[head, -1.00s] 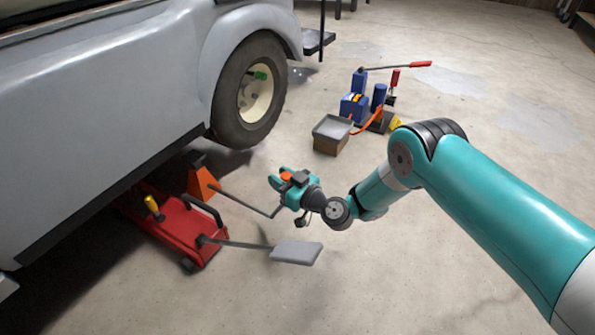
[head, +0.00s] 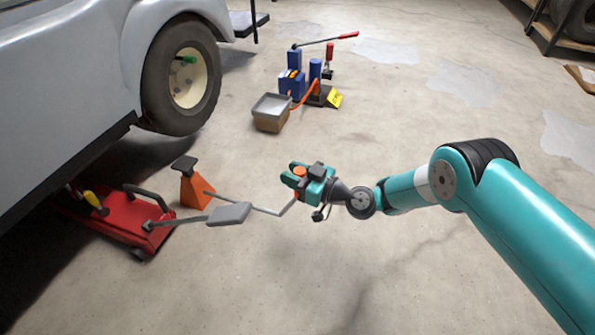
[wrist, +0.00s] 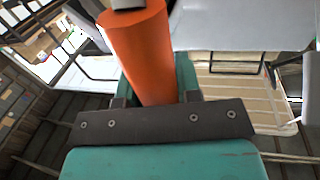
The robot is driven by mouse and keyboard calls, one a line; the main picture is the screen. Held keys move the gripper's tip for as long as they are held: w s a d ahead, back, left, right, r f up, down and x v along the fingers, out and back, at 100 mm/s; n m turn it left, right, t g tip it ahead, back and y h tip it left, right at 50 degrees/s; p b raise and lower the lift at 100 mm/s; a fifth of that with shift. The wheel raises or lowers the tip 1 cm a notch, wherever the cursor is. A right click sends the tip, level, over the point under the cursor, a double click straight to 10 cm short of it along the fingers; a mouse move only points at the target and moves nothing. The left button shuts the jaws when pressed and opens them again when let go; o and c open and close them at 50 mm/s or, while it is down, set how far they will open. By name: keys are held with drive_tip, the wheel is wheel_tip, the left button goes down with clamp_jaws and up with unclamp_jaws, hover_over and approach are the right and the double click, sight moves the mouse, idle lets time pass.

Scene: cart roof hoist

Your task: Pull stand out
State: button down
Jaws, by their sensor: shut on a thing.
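The stand (head: 193,188) is an orange, tapered support with a dark top pad. It is upright on the floor, beside the grey cart's sill and clear of its side. A thin grey rod (head: 255,208) runs from it along the floor and bends up to my gripper (head: 299,178). My gripper is shut on the rod's orange grip (head: 299,171). In the wrist view the orange grip (wrist: 143,55) is a thick cylinder between the teal jaws. The jaw tips are hidden behind it there.
A red floor jack (head: 118,222) sits partly under the cart (head: 62,85), its grey pedal (head: 230,213) close to the rod. The cart's wheel (head: 182,75) hangs behind the stand. A blue pump unit (head: 291,82) and a box (head: 271,112) stand further back. Floor at the front is clear.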

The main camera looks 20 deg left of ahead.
drive_tip(key=shift+d+f, duration=0.15)
drive_tip(key=shift+d, duration=0.1)
drive_tip(key=c, duration=0.8)
unclamp_jaws()
drive_tip(key=shift+d, duration=0.1)
drive_tip(key=shift+c, duration=0.2)
drive_tip(key=shift+o, duration=0.2)
drive_tip(key=shift+a, duration=0.2)
drive_tip(key=p+v, duration=1.7)
drive_tip(key=p, duration=0.2)
drive_tip(key=shift+d, duration=0.25)
